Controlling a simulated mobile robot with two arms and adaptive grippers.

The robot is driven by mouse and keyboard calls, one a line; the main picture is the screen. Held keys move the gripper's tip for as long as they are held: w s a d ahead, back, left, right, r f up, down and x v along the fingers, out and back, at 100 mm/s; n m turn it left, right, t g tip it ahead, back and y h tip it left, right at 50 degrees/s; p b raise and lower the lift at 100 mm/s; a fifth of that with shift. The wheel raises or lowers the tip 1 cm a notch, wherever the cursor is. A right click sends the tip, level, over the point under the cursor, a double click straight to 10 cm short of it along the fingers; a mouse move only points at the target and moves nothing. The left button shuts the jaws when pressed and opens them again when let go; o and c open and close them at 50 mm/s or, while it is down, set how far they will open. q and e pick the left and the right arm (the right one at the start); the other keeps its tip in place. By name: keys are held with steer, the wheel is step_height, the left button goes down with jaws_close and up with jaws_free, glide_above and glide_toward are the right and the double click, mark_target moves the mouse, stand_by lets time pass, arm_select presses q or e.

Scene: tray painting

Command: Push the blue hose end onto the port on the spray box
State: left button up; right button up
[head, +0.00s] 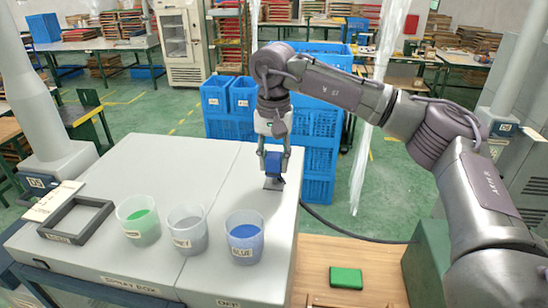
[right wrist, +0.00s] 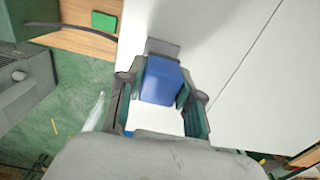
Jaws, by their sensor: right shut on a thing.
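My right gripper (head: 273,152) is over the far right part of the white spray box (head: 215,165), pointing down. It is shut on the blue hose end (head: 274,167). In the right wrist view the blue hose end (right wrist: 161,82) sits between the two fingers of my right gripper (right wrist: 160,92). A grey port piece (head: 273,184) is on the box top directly below the blue end, and it also shows beyond it in the right wrist view (right wrist: 163,48). I cannot tell whether the blue end touches or is seated on it. My left gripper is not in view.
Cups of green (head: 141,222), grey (head: 187,232) and blue paint (head: 244,238) stand along the box's front. A dark frame (head: 76,218) lies at left. A dark hose (head: 350,233) and green block (head: 346,278) are at right. Blue crates (head: 318,160) stand behind.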

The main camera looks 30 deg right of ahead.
steer(key=shift+s+f, duration=0.1)
steer(key=shift+f+b, duration=0.9)
steer(key=shift+f, duration=0.2)
stand_by(1.2)
steer(key=o, duration=1.6)
steer(key=shift+r, duration=0.1)
steer(key=shift+r+p, duration=1.5)
steer(key=shift+r, duration=1.4)
steer(key=shift+r, duration=0.1)
